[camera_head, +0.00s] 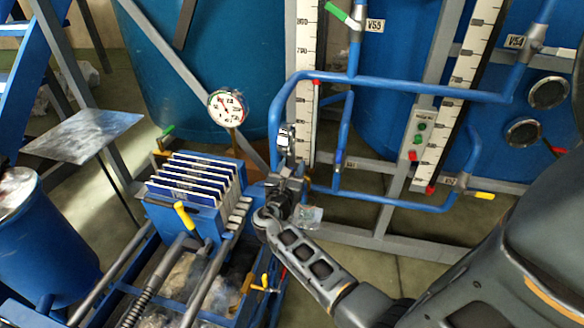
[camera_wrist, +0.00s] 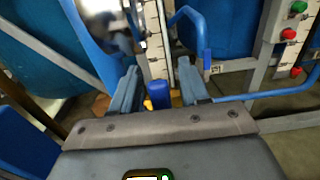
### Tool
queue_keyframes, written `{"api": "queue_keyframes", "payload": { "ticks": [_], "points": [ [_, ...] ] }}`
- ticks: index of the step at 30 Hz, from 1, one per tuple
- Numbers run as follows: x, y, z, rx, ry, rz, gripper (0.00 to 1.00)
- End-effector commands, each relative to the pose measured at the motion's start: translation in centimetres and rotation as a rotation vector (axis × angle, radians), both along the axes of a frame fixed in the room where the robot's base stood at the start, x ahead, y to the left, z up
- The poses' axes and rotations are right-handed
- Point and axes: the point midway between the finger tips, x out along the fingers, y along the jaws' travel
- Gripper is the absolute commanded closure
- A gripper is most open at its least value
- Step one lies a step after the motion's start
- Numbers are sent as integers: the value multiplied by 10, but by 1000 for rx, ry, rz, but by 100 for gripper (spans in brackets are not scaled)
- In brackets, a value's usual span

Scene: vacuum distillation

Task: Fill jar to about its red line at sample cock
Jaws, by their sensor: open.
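My gripper (camera_head: 287,184) is at the end of the blue pipe, right of the filter press. In the wrist view its two fingers (camera_wrist: 160,82) stand apart. A blue piece with a yellow part (camera_wrist: 158,96) shows between them; I cannot tell whether it is touched. A shiny metal fitting (camera_head: 286,140), perhaps the sample cock, hangs just above my gripper. A blurred shiny shape (camera_wrist: 104,18) fills the wrist view's upper left. A small clear object (camera_head: 308,216), possibly the jar, shows just right of and below my gripper. No red line or liquid level can be made out.
A plate filter press (camera_head: 190,190) with a yellow handle stands left, a dial gauge (camera_head: 228,107) above it. Blue pipes (camera_head: 400,88), white level scales (camera_head: 306,70) and a button box (camera_head: 421,128) stand behind and right. Bare floor shows below the pipes.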

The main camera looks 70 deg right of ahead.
Motion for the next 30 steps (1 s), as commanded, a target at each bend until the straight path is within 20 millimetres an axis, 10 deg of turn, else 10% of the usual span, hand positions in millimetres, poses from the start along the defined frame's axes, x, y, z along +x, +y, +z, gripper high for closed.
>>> {"api": "queue_keyframes", "payload": {
  "ticks": [6, 20, 30],
  "points": [
    [0, 0, 0, 0, 0, 0, 56],
    [0, 0, 0, 1, 0, 0, 100],
    [0, 0, 0, 1, 0, 1, 100]
  ]
}}
